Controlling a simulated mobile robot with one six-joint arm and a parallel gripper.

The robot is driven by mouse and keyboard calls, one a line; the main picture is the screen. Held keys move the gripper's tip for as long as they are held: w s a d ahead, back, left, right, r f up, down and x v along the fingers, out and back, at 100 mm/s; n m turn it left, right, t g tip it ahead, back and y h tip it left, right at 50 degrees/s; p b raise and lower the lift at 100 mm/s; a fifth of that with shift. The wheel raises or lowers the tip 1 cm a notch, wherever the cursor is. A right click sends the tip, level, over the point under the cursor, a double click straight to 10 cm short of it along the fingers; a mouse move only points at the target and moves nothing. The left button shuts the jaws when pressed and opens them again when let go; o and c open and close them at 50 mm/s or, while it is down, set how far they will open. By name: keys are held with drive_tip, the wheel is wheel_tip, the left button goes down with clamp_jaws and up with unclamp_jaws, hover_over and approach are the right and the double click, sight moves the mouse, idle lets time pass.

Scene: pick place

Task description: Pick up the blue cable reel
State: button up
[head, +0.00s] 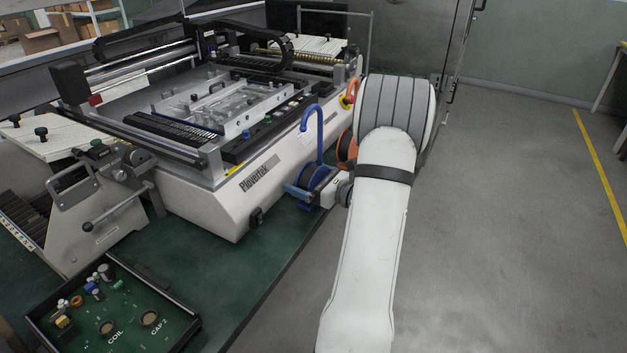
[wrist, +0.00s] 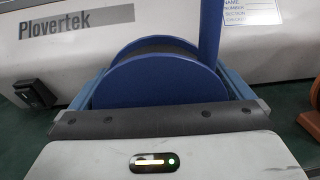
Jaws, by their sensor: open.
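The blue cable reel (head: 313,178) stands on the green surface in front of the white Plovertek machine, its tall curved blue handle rising above it. In the wrist view the reel (wrist: 155,82) fills the middle, with its round flange facing me and its handle going up out of the picture. My gripper (head: 303,191) is open at the reel. In the wrist view one blue-grey finger of my gripper (wrist: 164,78) shows on each side of the reel. The reel's lower part is hidden behind the gripper body. I cannot tell whether the fingers touch it.
An orange reel (head: 347,147) stands close to the right, partly hidden by my arm; its edge shows in the wrist view (wrist: 311,119). The Plovertek machine (head: 232,205) rises close behind the blue reel. A circuit-board tray (head: 185,329) lies front left. Grey floor is clear at right.

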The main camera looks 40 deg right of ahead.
drive_tip(key=shift+c, duration=0.4)
drive_tip(key=c, duration=1)
drive_tip(key=shift+o, duration=0.2)
drive_tip(key=shift+r, duration=0.1)
